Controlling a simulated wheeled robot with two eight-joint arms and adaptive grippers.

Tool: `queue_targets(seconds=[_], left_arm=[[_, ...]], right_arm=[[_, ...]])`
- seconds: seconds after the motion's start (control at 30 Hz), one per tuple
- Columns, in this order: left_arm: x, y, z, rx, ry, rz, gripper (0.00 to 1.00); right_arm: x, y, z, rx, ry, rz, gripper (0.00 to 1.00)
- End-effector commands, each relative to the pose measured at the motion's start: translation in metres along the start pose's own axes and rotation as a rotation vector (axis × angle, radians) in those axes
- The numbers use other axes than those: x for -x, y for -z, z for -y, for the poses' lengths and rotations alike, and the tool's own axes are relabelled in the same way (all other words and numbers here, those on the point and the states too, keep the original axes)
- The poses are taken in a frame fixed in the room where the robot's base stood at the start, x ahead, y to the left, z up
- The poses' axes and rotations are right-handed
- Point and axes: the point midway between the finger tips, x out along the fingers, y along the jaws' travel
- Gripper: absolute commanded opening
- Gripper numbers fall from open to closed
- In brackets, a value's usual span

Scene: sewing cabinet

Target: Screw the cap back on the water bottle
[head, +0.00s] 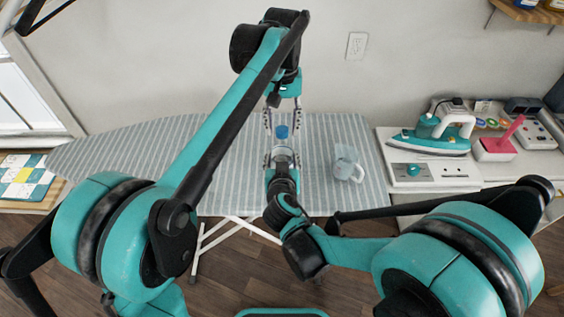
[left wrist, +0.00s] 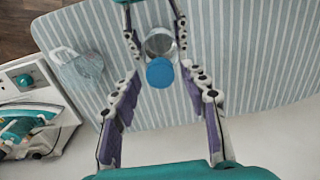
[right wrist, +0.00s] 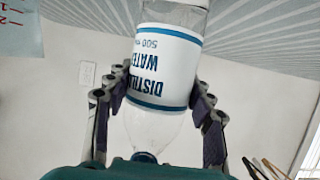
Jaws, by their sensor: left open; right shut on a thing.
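The clear water bottle (head: 283,153) is held above the ironing board by my right gripper (head: 282,165), whose fingers are on both sides of it. Its white and blue label (right wrist: 167,65) shows in the right wrist view. The blue cap (head: 282,131) is at the bottle's neck end; it also shows in the left wrist view (left wrist: 160,72) and partly in the right wrist view (right wrist: 145,157). I cannot tell if it is threaded on. My left gripper (head: 282,119) is open, with fingers apart on either side of the cap, not visibly touching it.
A striped ironing board (head: 225,165) lies beneath both grippers. A translucent jug (head: 347,166) stands on it to the right of the bottle. A teal iron (head: 436,136) and a pink item (head: 495,149) are on the white cabinet at right. The board's left part is clear.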

Motion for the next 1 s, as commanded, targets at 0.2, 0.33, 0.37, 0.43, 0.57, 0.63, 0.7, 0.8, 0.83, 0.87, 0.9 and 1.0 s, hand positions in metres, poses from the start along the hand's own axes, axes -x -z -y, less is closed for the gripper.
queue_targets(seconds=[0.2, 0.33, 0.37, 0.43, 0.57, 0.63, 0.7, 0.8, 0.83, 0.87, 0.9, 1.0], left_arm=[[-0.0022, -0.0001, 0.0, 0.0, 0.0, 0.0, 0.45], [-0.002, -0.0001, 0.0, 0.0, 0.0, 0.0, 0.34], [-0.002, -0.0001, 0.0, 0.0, 0.0, 0.0, 0.26], [-0.0019, -0.0001, 0.0, 0.0, 0.0, 0.0, 0.08], [-0.0019, -0.0001, 0.0, 0.0, 0.0, 0.0, 0.0], [-0.0019, -0.0001, -0.0001, 0.0, 0.0, 0.0, 0.0], [-0.0019, -0.0001, -0.0001, 0.0, 0.0, 0.0, 0.0], [-0.0018, -0.0001, -0.0001, 0.0, 0.0, 0.0, 0.35], [-0.0018, -0.0001, -0.0001, 0.0, 0.0, 0.0, 0.43], [-0.0018, -0.0001, -0.0001, 0.0, 0.0, 0.0, 0.51], [-0.0018, -0.0001, -0.0001, 0.0, 0.0, 0.0, 0.51], [-0.0018, -0.0001, -0.0001, 0.0, 0.0, 0.0, 0.51]], right_arm=[[0.0, -0.0002, 0.0, -0.001, 0.0, 0.001, 0.0], [0.0, -0.0002, -0.0001, 0.0, 0.0, 0.001, 0.0], [0.0, -0.0002, 0.0, 0.0, 0.0, 0.001, 0.0], [0.0, -0.0002, 0.0, 0.0, 0.0, 0.001, 0.0], [0.0, -0.0002, 0.0, 0.0, 0.0, 0.0, 0.0], [0.0, -0.0002, 0.0, 0.0, 0.0, 0.0, 0.0], [0.0, -0.0002, 0.0, 0.0, 0.0, 0.0, 0.0], [0.0, -0.0001, 0.0, 0.0, 0.0, 0.0, 0.0], [0.0, -0.0001, 0.0, 0.0, 0.0, 0.0, 0.0], [0.0, -0.0001, 0.0, 0.0, 0.0, 0.0, 0.0], [0.0, -0.0001, 0.0, 0.0, 0.0, 0.0, 0.0], [0.0, -0.0001, 0.0, 0.0, 0.0, 0.0, 0.0]])
